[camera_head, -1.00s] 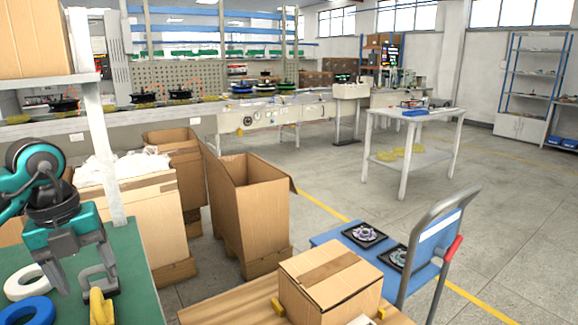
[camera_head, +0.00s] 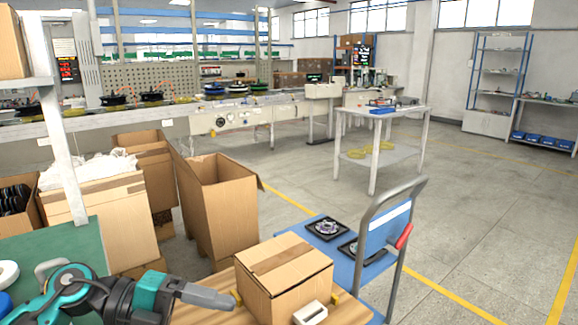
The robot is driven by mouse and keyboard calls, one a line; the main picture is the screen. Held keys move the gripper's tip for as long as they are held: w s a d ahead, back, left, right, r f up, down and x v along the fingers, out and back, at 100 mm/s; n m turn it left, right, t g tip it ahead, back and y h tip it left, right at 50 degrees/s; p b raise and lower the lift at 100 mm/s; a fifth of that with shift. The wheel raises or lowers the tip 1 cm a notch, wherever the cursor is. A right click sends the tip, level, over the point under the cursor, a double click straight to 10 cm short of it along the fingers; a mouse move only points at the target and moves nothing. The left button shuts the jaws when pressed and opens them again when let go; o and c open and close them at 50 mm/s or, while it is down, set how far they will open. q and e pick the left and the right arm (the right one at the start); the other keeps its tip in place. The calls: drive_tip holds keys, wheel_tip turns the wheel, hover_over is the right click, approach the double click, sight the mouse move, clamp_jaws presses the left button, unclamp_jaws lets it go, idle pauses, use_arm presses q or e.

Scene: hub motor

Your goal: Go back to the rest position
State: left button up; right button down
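My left gripper (camera_head: 210,297) is low at the left, in front of the wooden table. It lies nearly level, with its grey fingers pointing right toward the closed cardboard box (camera_head: 284,277) and short of it. The fingers line up from this angle, so I cannot tell whether they are open or shut. I see nothing held between them. My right gripper is out of view.
The green table (camera_head: 60,245) at the left holds a white ring (camera_head: 8,272). A blue cart (camera_head: 372,235) stands beyond the box. Open cardboard cartons (camera_head: 222,215) stand behind. Clear floor (camera_head: 470,210) lies at the right.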

use_arm(q)
drive_tip(key=a+f+n+t+y, duration=0.3)
drive_tip(key=f+n+t+y, duration=0.9)
drive_tip(key=n, duration=1.4)
drive_tip(key=s+f+n+g, duration=0.2)
drive_tip(key=s+f+n, duration=0.1)
drive_tip(key=s+f, duration=0.75)
drive_tip(key=r+p, duration=0.1)
drive_tip(key=p, duration=0.1)
drive_tip(key=a+p, duration=0.1)
drive_tip(key=p, duration=0.1)
drive_tip(key=w+r+p, duration=0.1)
drive_tip(key=p, duration=0.1)
drive_tip(key=shift+a+r, duration=0.3)
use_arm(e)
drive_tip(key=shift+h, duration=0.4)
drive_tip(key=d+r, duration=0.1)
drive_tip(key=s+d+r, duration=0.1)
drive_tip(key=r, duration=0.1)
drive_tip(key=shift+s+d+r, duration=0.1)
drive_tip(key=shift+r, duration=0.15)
